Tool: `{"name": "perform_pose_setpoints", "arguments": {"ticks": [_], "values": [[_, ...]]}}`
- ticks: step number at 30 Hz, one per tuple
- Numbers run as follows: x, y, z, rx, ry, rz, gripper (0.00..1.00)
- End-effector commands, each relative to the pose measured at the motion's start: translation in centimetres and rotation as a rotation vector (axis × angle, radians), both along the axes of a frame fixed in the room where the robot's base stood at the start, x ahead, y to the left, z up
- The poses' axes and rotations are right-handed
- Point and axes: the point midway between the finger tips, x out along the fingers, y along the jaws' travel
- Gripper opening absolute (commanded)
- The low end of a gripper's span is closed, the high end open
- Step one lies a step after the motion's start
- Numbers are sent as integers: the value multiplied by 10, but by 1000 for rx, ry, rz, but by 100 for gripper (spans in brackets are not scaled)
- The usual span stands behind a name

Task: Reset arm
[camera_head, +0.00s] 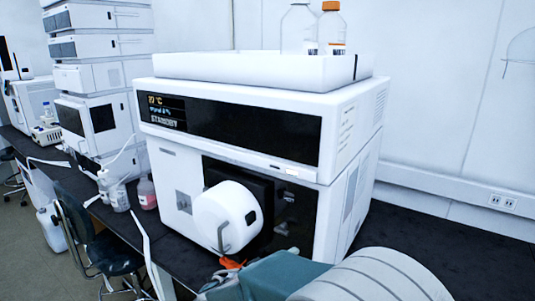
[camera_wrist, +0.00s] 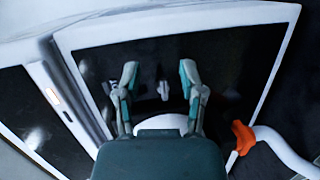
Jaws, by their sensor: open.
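My gripper (camera_wrist: 159,78) is open in the wrist view, with its two teal-tipped fingers apart and nothing held between them. In the head view, the teal body of my arm's end shows at the bottom, in front of the white chromatography instrument (camera_head: 330,112). The fingertips are hard to make out there. In the wrist view the fingers are over a dark panel (camera_wrist: 225,55) with a white frame. A small pale part (camera_wrist: 163,90) shows between the fingers, apparently beyond them.
A white drum-shaped part (camera_head: 222,217) sticks out of the instrument's front. An orange piece (camera_wrist: 243,137) lies beside a white tube (camera_wrist: 285,152). Bottles (camera_head: 331,30) stand in the top tray (camera_head: 225,67). A stacked instrument (camera_head: 90,75) and a chair (camera_head: 115,250) are at left. The bench (camera_head: 445,245) is clear at right.

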Motion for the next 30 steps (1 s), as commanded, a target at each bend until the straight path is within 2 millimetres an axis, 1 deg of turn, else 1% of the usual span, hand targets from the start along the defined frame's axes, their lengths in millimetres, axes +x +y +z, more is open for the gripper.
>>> {"name": "perform_pose_setpoints", "arguments": {"ticks": [1, 6, 9, 15, 21, 25, 30], "values": [[-8, -17, 6, 34, 22, -48, 51], [-37, -61, 13, 156, 112, -181, 51], [-57, -82, 15, 236, 158, -246, 51], [-97, -112, 17, 417, 235, -348, 51], [-136, -129, 18, 615, 287, -411, 51], [-159, -133, 18, 751, 301, -430, 51], [-186, -132, 20, 928, 300, -430, 51]]}}
